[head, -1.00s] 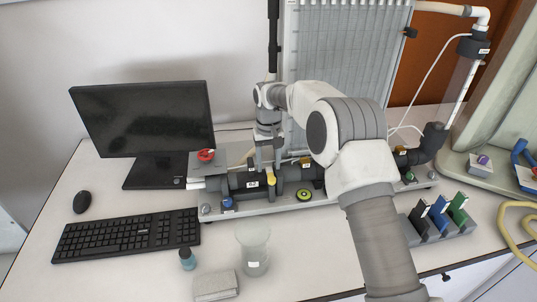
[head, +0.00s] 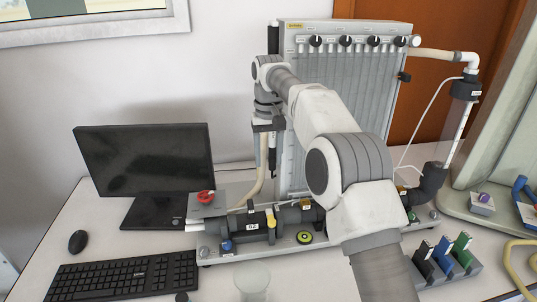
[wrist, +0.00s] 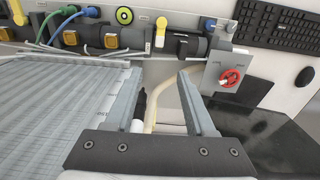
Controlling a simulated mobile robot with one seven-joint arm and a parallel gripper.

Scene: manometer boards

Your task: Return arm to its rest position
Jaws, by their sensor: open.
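My gripper (head: 269,151) is in front of the left edge of the manometer board (head: 340,120), above the black pipe run. In the wrist view my gripper (wrist: 160,78) has its two fingers apart, with nothing held between them. A cream hose (wrist: 160,100) and a black-tipped part (wrist: 140,105) show behind the gap. My arm reaches up from the lower right and hides part of the board and pipe run in the head view.
The pipe rig carries a yellow lever (head: 270,219), a green-yellow disc (head: 304,237) and a red knob (head: 205,197). A monitor (head: 145,160) and keyboard (head: 125,276) are at left. A glass beaker (head: 252,285) stands in front.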

